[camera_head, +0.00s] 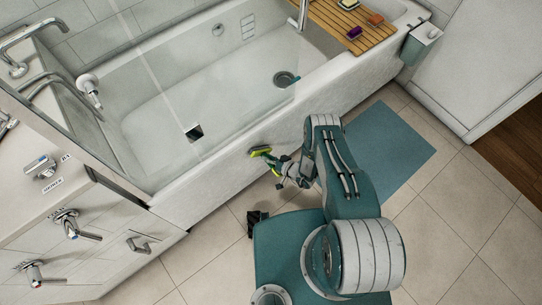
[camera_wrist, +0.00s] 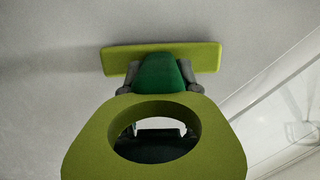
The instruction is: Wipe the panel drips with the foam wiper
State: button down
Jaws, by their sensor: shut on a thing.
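The foam wiper (camera_head: 260,151) is a small green tool with a lime pad, close to the white front panel (camera_head: 225,176) of the bathtub. My gripper (camera_head: 283,170) is shut on it. In the wrist view the wiper's wide lime pad (camera_wrist: 205,57) lies along the pale grey panel (camera_wrist: 50,60); I cannot tell whether it touches. The gripper's grey fingers (camera_wrist: 160,76) hold the dark green body from both sides. A lime part with a round hole fills the lower middle of that view. I can make out no distinct drips on the panel.
The bathtub (camera_head: 165,115) has a glass screen at its left. A wooden tray (camera_head: 325,14) with soaps spans its far right end. A grey-green container (camera_head: 417,46) hangs at the tub's right corner. A teal mat (camera_head: 395,145) lies on the tiled floor. Taps and a drawer stand at left.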

aim_at(268, 150)
jog(key=shift+s+a, duration=1.35)
jog(key=shift+a, duration=0.7)
jog(key=shift+w+d, duration=0.75)
jog(key=shift+d, duration=0.35)
jog(key=shift+w+d, duration=0.8)
jog(key=shift+d, duration=0.35)
jog(key=shift+w+d, duration=0.75)
jog(key=shift+d, duration=0.35)
jog(key=shift+r, duration=0.45)
jog(key=shift+s+a, duration=2.35)
jog(key=shift+a, duration=1)
jog(key=shift+w+d, duration=0.75)
jog(key=shift+d, duration=0.4)
jog(key=shift+w+d, duration=0.8)
jog(key=shift+d, duration=0.3)
jog(key=shift+w+d, duration=0.75)
jog(key=shift+d, duration=0.4)
jog(key=shift+a, duration=0.1)
